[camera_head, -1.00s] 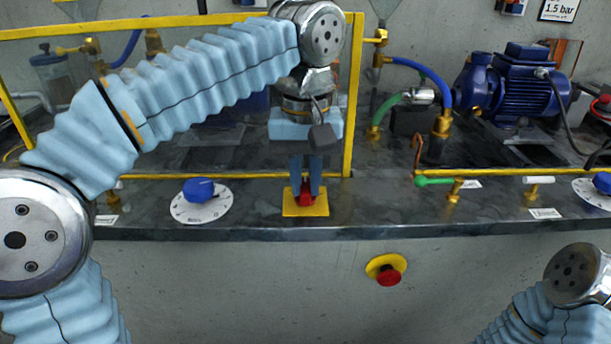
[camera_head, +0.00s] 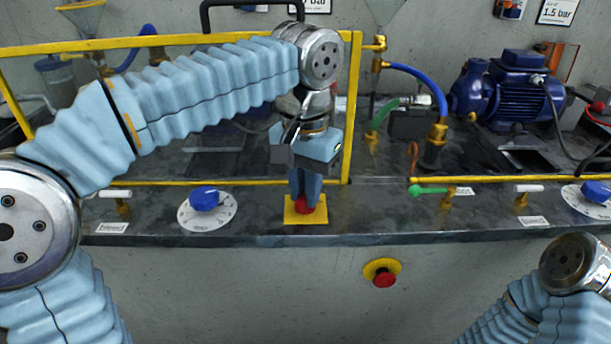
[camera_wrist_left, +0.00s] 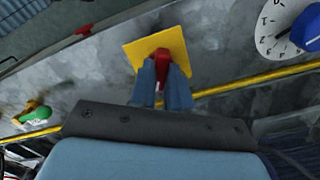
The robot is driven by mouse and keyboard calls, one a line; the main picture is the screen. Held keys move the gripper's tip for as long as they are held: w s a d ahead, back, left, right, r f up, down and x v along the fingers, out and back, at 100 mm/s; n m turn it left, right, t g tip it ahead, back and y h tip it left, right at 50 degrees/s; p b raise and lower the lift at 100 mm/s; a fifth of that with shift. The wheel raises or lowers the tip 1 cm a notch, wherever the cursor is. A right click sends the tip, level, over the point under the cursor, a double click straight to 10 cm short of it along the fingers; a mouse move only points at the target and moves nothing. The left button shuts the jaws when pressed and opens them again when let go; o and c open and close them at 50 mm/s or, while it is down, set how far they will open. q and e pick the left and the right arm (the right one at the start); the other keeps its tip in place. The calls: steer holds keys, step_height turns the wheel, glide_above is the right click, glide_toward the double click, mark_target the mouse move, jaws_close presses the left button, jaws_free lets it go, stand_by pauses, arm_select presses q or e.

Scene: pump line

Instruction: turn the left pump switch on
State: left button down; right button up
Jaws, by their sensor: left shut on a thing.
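The left pump switch is a red rotary knob (camera_head: 304,206) on a square yellow plate (camera_head: 306,217) on the bench ledge. My left gripper (camera_head: 307,199) points down onto the knob and is shut on it. In the left wrist view the red knob (camera_wrist_left: 162,56) sits between the fingertips (camera_wrist_left: 162,78), with the yellow plate (camera_wrist_left: 134,52) around it. The fingers hide part of the knob. My right gripper is out of view; only part of my right arm shows at the lower right.
A blue dial knob (camera_head: 204,198) on a white scale is left of the switch. A green-handled valve (camera_head: 428,191) and a white-handled valve (camera_head: 528,188) are to the right. A yellow rail frame (camera_head: 352,110) stands behind. A red emergency button (camera_head: 384,279) is on the front wall below. A blue pump (camera_head: 515,88) stands at the back right.

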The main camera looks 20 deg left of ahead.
arm_select(q)
steer(key=m+p, duration=0.1)
steer(key=m, duration=0.1)
steer(key=shift+r+m, duration=0.2)
steer(key=shift+m, duration=0.2)
steer(key=shift+f+m+p, duration=0.1)
steer(key=shift+m+p, duration=0.3)
steer(key=shift+m, duration=0.5)
steer(key=m, duration=0.3)
steer(key=shift+m, duration=2.1)
steer(key=c, duration=1.1)
jaws_free()
